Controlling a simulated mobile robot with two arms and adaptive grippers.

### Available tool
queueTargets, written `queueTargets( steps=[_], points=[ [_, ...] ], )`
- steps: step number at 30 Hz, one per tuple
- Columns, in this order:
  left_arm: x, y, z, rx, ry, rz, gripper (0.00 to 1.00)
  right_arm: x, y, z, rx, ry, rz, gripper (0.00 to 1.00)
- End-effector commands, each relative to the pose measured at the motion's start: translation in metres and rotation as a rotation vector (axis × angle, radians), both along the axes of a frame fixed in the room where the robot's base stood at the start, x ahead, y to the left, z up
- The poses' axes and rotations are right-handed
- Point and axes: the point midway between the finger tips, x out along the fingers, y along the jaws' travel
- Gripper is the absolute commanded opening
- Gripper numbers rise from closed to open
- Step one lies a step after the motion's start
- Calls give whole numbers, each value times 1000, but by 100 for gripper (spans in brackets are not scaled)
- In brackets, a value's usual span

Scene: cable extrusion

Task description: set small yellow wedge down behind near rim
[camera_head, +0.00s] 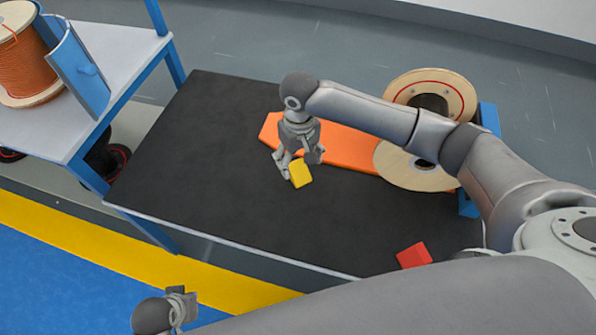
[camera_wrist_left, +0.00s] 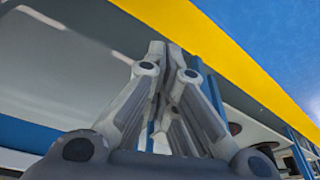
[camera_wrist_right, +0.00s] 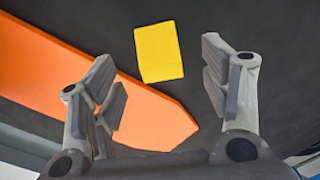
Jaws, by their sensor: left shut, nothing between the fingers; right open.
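My left gripper (camera_head: 182,302) is low at the front, off the table. Its fingers show closed together and empty in the left wrist view (camera_wrist_left: 163,55).
A long orange piece (camera_head: 345,145) lies behind the wedge, beside a wooden reel (camera_head: 415,165). A red block (camera_head: 414,256) sits near the front right. A blue-legged bench with an orange cable spool (camera_head: 28,65) stands at left. The left of the table is clear.

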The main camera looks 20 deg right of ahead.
Motion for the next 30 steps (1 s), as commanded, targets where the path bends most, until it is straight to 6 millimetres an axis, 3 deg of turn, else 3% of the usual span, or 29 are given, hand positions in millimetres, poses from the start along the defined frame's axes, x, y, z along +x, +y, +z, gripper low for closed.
queueTargets(
  steps=[16,27,30],
  points=[
    [-1,2,62,-1,-33,5,0,7,-1,-46,0,0,0,70],
    [-3,2,70,-1,-36,7,0,7,-1,-50,0,-1,1,70],
    [-2,2,70,-1,-37,7,0,7,-1,-50,0,-1,1,58]
  ],
)
